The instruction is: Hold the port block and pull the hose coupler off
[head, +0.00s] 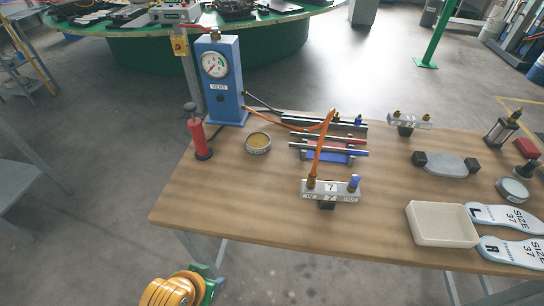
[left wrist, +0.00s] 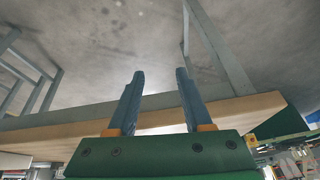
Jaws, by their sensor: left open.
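The port block (head: 331,191), a grey bar labelled 7, sits on a dark foot near the middle of the wooden table. A brass hose coupler (head: 311,183) is on its left port, and an orange hose (head: 320,145) rises from it, bends over and runs left toward the blue gauge box. A blue fitting (head: 354,182) is on its right port. My left gripper (head: 214,286) is below the table's front edge, well left of and apart from the block. In the left wrist view its two blue fingers (left wrist: 160,75) are open and empty, facing floor and table edge.
On the table are the blue gauge box (head: 226,85), a red hand pump (head: 199,138), a round tin (head: 257,143), a second port block (head: 409,121), a white tray (head: 441,224) and insoles (head: 512,251). The table's front left area (head: 225,205) is clear.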

